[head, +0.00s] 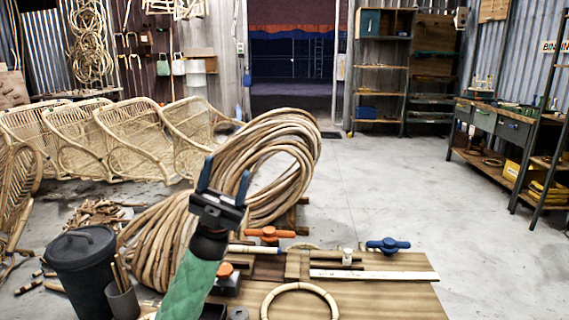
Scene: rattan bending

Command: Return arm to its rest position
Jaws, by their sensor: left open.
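My left gripper (224,180) is raised in front of the rattan coils, above the left end of the workbench. Its two blue fingers stand apart and point upward, with nothing between them. My green-sleeved left arm comes up from the bottom edge. My right gripper is not in view. On the wooden workbench (390,303) lies a rattan ring (300,288), partly cut off by the bottom edge.
Large rattan coils (285,140) stand behind the bench. A black bin (83,262) and a cup of sticks (122,297) are at the lower left. Rattan chairs (135,140) line the left. A tool bench (490,125) stands at right. The concrete floor at centre right is clear.

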